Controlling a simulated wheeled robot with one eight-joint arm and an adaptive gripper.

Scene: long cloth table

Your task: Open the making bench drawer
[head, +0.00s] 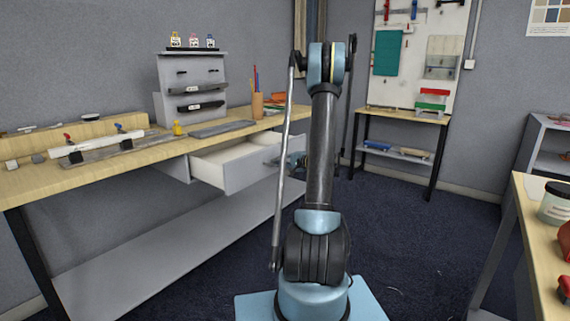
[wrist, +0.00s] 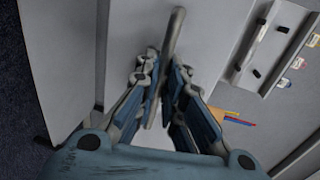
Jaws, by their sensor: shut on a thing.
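The making bench drawer (head: 246,172) stands well out from under the wooden bench top, with its pale inside showing in the head view. My gripper (head: 290,161) is at the right part of the drawer front, partly behind my own arm. In the wrist view, my gripper (wrist: 160,88) has its two fingers on either side of a grey bar handle (wrist: 174,38) and is shut on it. The handle is hidden in the head view.
The bench top (head: 105,160) carries a clamp rail, a small drawer unit (head: 193,80) and a pencil cup (head: 257,105). A low shelf (head: 170,240) runs beneath. Another table (head: 530,215) stands at the right. Dark floor between is clear.

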